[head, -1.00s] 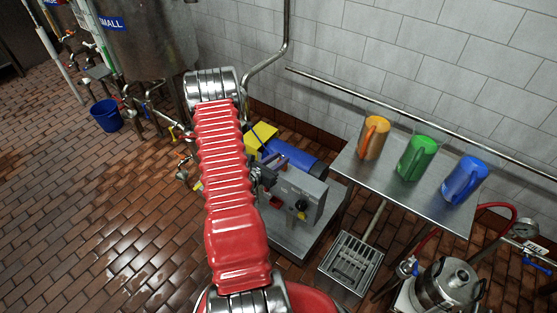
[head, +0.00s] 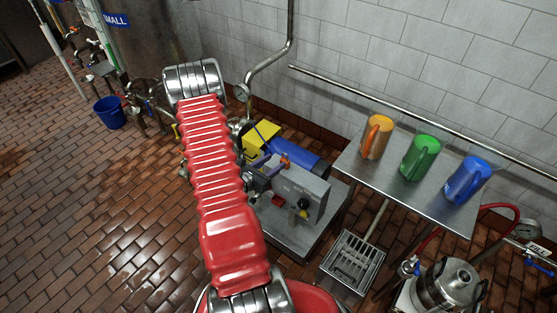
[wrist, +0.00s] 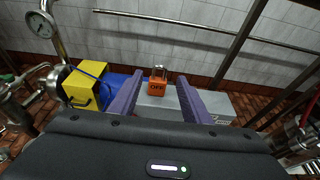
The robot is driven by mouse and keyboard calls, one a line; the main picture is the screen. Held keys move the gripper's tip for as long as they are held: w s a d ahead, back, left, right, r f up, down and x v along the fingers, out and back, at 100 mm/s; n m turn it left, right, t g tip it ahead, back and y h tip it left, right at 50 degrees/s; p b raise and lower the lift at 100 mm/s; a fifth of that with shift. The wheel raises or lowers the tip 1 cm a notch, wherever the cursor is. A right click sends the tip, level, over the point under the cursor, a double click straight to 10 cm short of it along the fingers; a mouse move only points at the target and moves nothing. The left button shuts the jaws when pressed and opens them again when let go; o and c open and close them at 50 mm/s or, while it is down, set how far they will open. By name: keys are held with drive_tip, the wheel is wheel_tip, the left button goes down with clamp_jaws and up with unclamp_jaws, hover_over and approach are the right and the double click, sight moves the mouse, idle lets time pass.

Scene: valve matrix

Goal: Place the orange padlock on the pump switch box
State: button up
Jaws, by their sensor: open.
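The orange padlock (wrist: 158,86), marked "OFF", stands upright with its shackle up at the top of the grey pump switch box (wrist: 218,103). In the head view the padlock (head: 285,160) shows at the upper edge of the switch box (head: 308,188). My gripper (wrist: 160,79) is open, its two purple fingers apart to the left and right of the padlock in the wrist view. A gap shows between each finger and the padlock. How the padlock's base meets the box is not clear. My red arm hides part of the area left of the box.
A yellow box (head: 260,138) and a blue motor (head: 300,158) sit behind the switch box. A steel table (head: 400,190) with orange, green and blue jugs stands to the right. A floor drain (head: 352,262) lies in front of it.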

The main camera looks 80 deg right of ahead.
drive_tip(key=v, duration=0.6)
drive_tip(key=shift+a, duration=0.15)
idle(0.7)
drive_tip(key=w+a+r+m+y, duration=0.1)
drive_tip(key=w+a+r+m, duration=0.1)
drive_tip(key=a+r+m, duration=0.3)
drive_tip(key=w+a+r+g+y, duration=0.1)
drive_tip(key=w+a+r, duration=0.1)
drive_tip(key=r, duration=0.5)
drive_tip(key=w+a+r+m+y, duration=0.1)
drive_tip(key=w+a+r+m, duration=0.1)
drive_tip(key=a+r+m, duration=0.3)
drive_tip(key=w+a+r+m+t+y, duration=0.1)
drive_tip(key=w+a+r+t+y, duration=0.1)
drive_tip(key=a, duration=1)
drive_tip(key=w+a+r+m+t+y, duration=0.1)
drive_tip(key=w+a+r+t+y, duration=0.2)
drive_tip(key=a+r, duration=0.6)
drive_tip(key=w+a+r+m+t+y, duration=0.1)
drive_tip(key=w+a+r+t+y, duration=0.2)
drive_tip(key=a, duration=1.3)
wheel_tip(320, 180, up, 3)
drive_tip(key=t+y, duration=0.2)
drive_tip(key=t, duration=0.2)
drive_tip(key=shift+w+a, duration=0.15)
drive_tip(key=shift+f, duration=0.1)
drive_tip(key=shift+c, duration=0.5)
